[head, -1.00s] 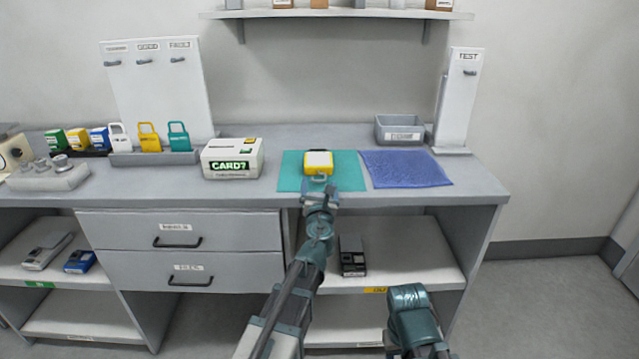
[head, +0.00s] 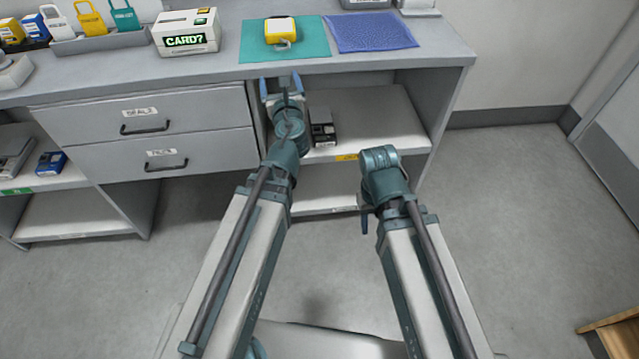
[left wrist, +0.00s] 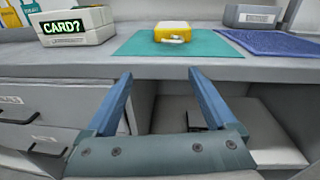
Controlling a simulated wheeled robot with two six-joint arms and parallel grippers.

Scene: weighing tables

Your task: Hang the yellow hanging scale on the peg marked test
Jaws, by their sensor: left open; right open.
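The yellow hanging scale (head: 281,30) has a pale top face and a grey hook at its front. It lies on the teal mat (head: 312,45) on the counter; it also shows in the left wrist view (left wrist: 172,31). My left gripper (head: 281,84) is open and empty, in front of the counter edge and apart from the scale. Its two blue fingers (left wrist: 160,76) point toward the mat in the left wrist view. My right gripper (head: 366,218) is mostly hidden by its own wrist, low in front of the shelves. The test peg is out of view; only its board's base (head: 418,8) shows.
A blue cloth (head: 370,32) lies right of the mat. A white box reading CARD? (head: 186,32) stands left. A rack (head: 100,40) holds white, yellow and teal tags. Drawers (head: 150,125) and open shelves (head: 375,115) are below the counter.

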